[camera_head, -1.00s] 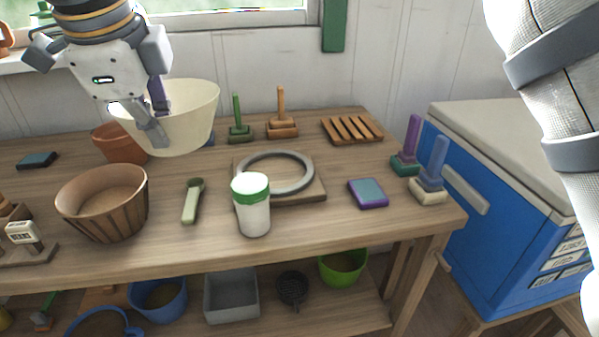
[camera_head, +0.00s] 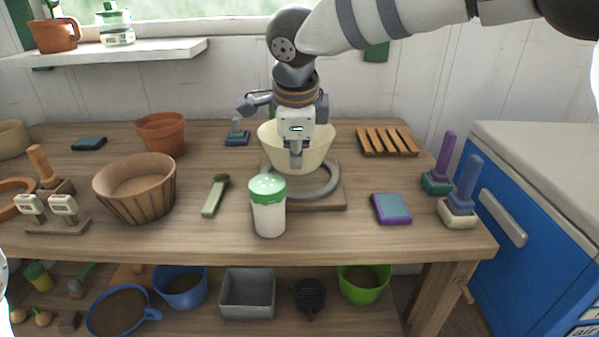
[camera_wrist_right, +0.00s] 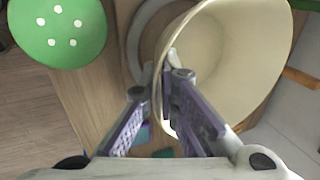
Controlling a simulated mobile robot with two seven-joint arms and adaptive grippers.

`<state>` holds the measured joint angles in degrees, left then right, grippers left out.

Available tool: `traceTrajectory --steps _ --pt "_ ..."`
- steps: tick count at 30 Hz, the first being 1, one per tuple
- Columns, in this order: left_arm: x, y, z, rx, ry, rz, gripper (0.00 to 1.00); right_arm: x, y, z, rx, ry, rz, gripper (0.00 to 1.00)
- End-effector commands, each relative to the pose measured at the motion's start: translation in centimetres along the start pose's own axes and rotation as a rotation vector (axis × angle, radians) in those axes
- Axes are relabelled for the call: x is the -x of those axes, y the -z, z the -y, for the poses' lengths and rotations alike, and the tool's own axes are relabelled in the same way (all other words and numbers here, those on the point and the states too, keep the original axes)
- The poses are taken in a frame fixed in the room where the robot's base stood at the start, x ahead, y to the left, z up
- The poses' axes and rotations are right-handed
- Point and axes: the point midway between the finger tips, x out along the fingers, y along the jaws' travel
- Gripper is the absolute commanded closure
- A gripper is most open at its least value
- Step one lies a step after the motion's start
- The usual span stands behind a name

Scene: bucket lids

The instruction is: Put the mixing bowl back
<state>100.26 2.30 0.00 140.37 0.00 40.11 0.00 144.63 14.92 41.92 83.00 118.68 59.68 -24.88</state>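The cream mixing bowl (camera_head: 268,141) is upright over the back part of a grey ring (camera_head: 322,190) on a square wooden board (camera_head: 335,204). I cannot tell whether the bowl touches the ring. My right gripper (camera_head: 296,158) comes down from above and is shut on the bowl's near wall. In the right wrist view, the fingers (camera_wrist_right: 163,92) straddle the rim of the bowl (camera_wrist_right: 225,60), one inside and one outside. Part of the ring (camera_wrist_right: 148,30) shows beside the bowl there. My left gripper is not in view.
A green-lidded shaker (camera_head: 268,212) stands just in front of the board. A green scoop (camera_head: 215,196) and a slatted wooden bowl (camera_head: 135,195) are to the left. A purple-edged block (camera_head: 391,208) and wooden rack (camera_head: 388,142) are to the right.

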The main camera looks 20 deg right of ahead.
Motion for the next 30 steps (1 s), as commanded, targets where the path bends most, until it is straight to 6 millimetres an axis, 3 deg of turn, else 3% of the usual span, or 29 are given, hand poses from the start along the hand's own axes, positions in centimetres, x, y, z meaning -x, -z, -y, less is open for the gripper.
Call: traceTrajectory --steps 7,19,22,30 --pt "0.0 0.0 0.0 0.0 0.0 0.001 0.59 -3.7 0.6 -0.5 0.002 0.004 0.001 1.0" --pt "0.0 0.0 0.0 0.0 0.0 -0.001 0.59 -4.4 0.6 -0.8 -0.001 0.005 0.002 1.0" --pt "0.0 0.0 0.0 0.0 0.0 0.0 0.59 -4.4 0.6 -0.8 -0.001 0.004 0.002 0.75" --pt "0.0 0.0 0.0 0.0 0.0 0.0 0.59 -4.4 0.6 -0.8 0.0 0.004 0.002 0.75"
